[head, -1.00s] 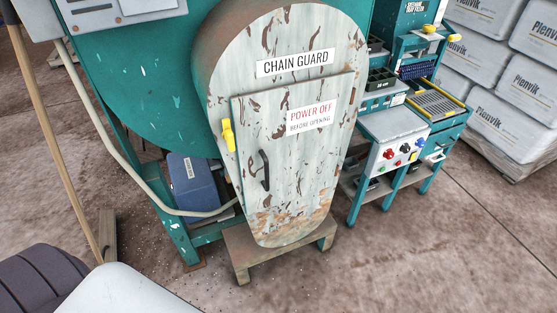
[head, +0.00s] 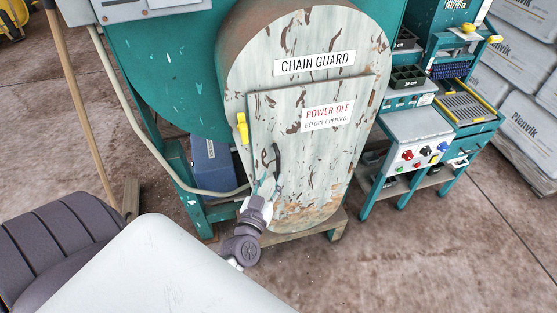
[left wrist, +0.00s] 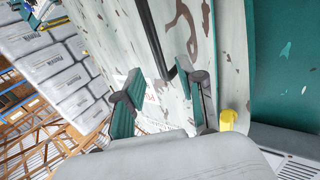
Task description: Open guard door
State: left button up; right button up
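The guard door (head: 310,155) is a worn, pale panel on the chain guard (head: 313,30), marked "POWER OFF BEFORE OPENING". It lies flat against the guard and looks closed. Its dark handle (head: 278,158) is on the door's left side. A yellow latch (head: 242,128) sits at the door's left edge, above the handle. My left gripper (head: 265,184) is at the handle's lower end. In the left wrist view its teal-padded fingers (left wrist: 163,76) are spread apart, with the dark handle (left wrist: 152,35) ahead, roughly between them. Contact cannot be told. My right gripper is out of view.
A teal machine with a button panel (head: 418,150) stands to the right, with stacked white bags (head: 525,130) behind it. A blue motor box (head: 212,163) and a pale hose lie left of the door. Concrete floor in front is open.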

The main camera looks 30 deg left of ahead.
aim_at(277, 165)
pick_arm(q)
jog(key=x, duration=0.6)
jog(key=shift+w+a+f, duration=0.1)
jog(key=shift+w, duration=0.25)
grip_shut()
